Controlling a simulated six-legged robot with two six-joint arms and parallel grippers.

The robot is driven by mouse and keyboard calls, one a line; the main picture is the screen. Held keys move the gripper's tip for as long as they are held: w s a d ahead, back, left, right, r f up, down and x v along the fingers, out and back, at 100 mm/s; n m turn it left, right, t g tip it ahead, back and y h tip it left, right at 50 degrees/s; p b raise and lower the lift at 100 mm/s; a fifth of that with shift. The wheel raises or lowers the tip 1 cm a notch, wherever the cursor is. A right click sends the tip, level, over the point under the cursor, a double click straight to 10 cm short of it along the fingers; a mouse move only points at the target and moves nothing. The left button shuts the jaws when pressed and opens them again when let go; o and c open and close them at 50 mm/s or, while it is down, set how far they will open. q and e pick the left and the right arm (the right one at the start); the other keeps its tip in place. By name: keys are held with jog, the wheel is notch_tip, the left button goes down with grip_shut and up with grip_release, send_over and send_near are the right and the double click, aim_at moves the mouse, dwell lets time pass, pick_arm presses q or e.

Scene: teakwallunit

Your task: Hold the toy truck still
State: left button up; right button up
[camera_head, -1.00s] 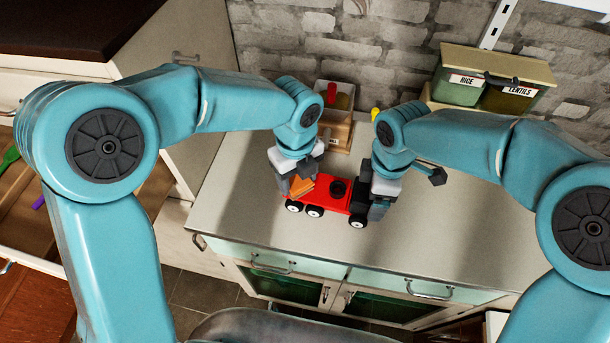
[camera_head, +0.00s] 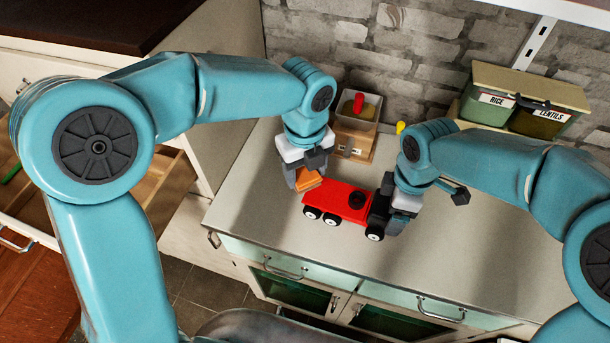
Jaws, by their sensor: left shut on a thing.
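The toy truck (camera_head: 338,203) stands upright on the counter, with a red flat bed, black wheels with white hubs and a dark cab at its right end. My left gripper (camera_head: 305,180) is shut on an orange block (camera_head: 307,184), which is just behind and left of the bed's left end. I cannot tell whether the block touches the truck. My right gripper (camera_head: 396,209) is down at the cab and hides much of it. Its fingers are too dark and covered to tell whether they are closed on the cab.
The grey counter (camera_head: 300,240) is clear in front of the truck. Behind it stand a wooden box (camera_head: 355,148) with a clear bin and a red-handled thing, and a small yellow object (camera_head: 400,127). Rice (camera_head: 488,105) and lentils (camera_head: 538,122) bins stand at the back right.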

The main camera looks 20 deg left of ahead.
pick_arm(q)
jog(key=shift+a+r, duration=0.1)
jog(key=shift+r, duration=0.85)
jog(key=shift+r, duration=1.4)
pick_arm(e)
jog(key=o, duration=0.8)
jog(key=shift+r, duration=0.1)
